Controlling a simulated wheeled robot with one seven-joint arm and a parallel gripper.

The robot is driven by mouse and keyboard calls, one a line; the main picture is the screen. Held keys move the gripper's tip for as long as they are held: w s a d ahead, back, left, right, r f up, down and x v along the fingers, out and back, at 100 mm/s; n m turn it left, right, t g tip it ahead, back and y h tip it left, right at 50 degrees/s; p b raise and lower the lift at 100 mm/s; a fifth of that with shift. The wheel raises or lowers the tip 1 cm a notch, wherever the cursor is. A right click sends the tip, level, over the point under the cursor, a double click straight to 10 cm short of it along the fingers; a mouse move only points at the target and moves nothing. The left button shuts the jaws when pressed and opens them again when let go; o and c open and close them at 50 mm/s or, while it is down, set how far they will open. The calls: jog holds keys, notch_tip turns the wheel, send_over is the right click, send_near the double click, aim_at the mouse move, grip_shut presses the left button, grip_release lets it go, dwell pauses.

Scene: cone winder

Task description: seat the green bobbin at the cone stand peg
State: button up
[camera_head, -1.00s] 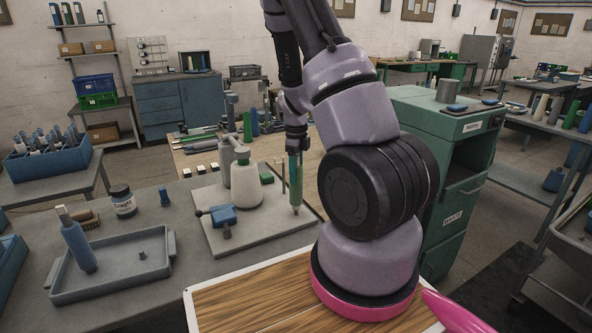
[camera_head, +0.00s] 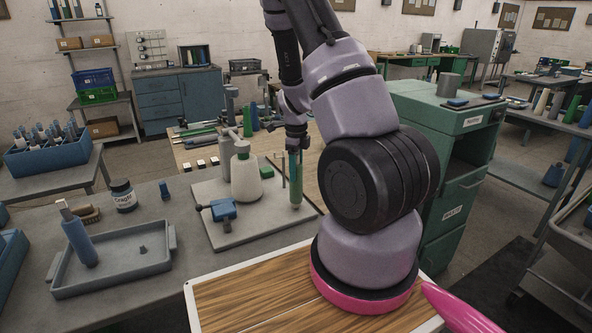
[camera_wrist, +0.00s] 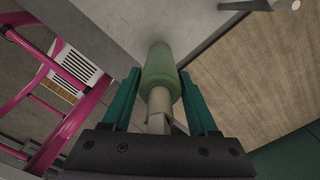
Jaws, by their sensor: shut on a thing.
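My gripper (camera_head: 295,150) is shut on the green bobbin (camera_head: 296,180), which hangs upright below it over the right part of a grey base plate (camera_head: 262,228). In the wrist view the green bobbin (camera_wrist: 160,68) lies between the two teal fingers, with a paler end nearer the palm. I cannot tell whether its lower end touches the plate. A thin upright rod (camera_head: 282,172) stands just left of the bobbin. I cannot make out the cone stand peg; it may be hidden by the bobbin.
A pale cone (camera_head: 246,182) and a blue clamp-like part (camera_head: 223,210) stand on the plate, left of the bobbin. A grey tray (camera_head: 112,283) with a blue bobbin (camera_head: 79,243) is at the left. A green cabinet (camera_head: 450,165) stands right of my arm.

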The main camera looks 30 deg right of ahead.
jog(key=shift+f, duration=0.55)
jog(key=o, duration=1.3)
jog(key=shift+c, duration=0.2)
notch_tip(320, 180, up, 11)
jog(key=shift+f, duration=0.1)
